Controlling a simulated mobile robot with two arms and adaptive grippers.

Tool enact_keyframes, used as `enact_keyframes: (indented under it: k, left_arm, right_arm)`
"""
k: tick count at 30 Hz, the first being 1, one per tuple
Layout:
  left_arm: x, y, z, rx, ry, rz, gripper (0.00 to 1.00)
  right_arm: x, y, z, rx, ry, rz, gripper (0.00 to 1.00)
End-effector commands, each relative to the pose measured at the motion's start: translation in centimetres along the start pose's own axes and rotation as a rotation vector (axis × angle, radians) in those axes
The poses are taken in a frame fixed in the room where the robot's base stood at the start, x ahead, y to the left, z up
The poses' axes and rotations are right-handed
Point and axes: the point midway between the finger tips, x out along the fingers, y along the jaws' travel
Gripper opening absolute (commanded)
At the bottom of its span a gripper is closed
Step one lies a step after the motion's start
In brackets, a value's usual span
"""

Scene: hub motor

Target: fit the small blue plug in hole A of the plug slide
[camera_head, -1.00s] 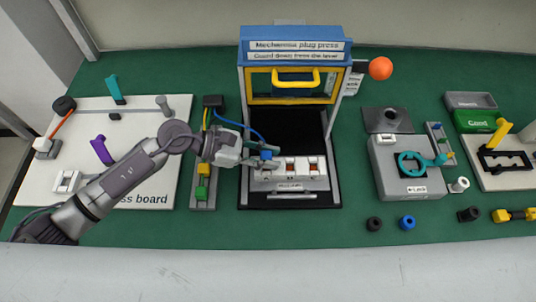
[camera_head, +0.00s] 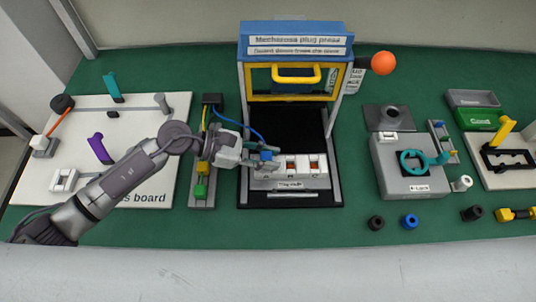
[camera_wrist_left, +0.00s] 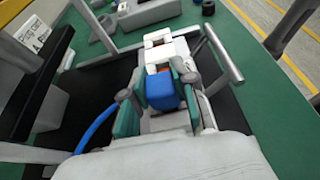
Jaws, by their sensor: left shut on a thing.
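My left gripper (camera_head: 262,157) is at the left end of the plug slide (camera_head: 290,184), at the front of the plug press. It is shut on the small blue plug (camera_wrist_left: 161,92), which shows between the green fingertips in the left wrist view. The plug slide also shows in the left wrist view (camera_wrist_left: 158,40), running away beyond the plug. In the head view the plug (camera_head: 266,155) is over the left part of the slide, where the gripper hides hole A. I cannot tell whether the plug is in the hole. My right gripper is not in view.
The press (camera_head: 292,40) stands behind the slide with its yellow-framed guard (camera_head: 296,98) raised. A harness board (camera_head: 120,180) lies left. A grey box with a teal wheel (camera_head: 408,165) stands right. Black and blue rings (camera_head: 409,221) lie at the front right.

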Motion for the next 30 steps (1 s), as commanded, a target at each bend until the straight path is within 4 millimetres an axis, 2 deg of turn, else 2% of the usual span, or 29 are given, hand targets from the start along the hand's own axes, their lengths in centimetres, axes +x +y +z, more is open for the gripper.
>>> enact_keyframes:
  k: [7, 8, 13, 23, 26, 30]
  left_arm:
    - [0.2, 0.0, -0.5, 0.000, 0.000, 0.000, 0.01]
    - [0.2, 0.0, -0.5, 0.000, 0.000, 0.000, 0.29]
    - [0.2, 0.0, -0.4, 0.000, 0.000, 0.000, 0.56]
    - [0.0, 0.0, -0.5, 0.000, 0.001, 0.001, 0.56]
    - [-0.9, 0.1, -0.5, -0.001, 0.002, 0.002, 0.56]
    - [-3.4, 0.0, -0.6, -0.001, 0.004, 0.003, 0.56]
  right_arm:
    - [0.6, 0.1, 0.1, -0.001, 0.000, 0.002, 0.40]
    - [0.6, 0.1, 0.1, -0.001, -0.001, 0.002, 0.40]
    - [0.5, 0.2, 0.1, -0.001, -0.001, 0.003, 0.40]
    - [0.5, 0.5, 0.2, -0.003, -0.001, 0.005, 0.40]
    - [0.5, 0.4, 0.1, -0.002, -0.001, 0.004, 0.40]
    - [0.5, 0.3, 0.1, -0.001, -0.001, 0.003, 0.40]
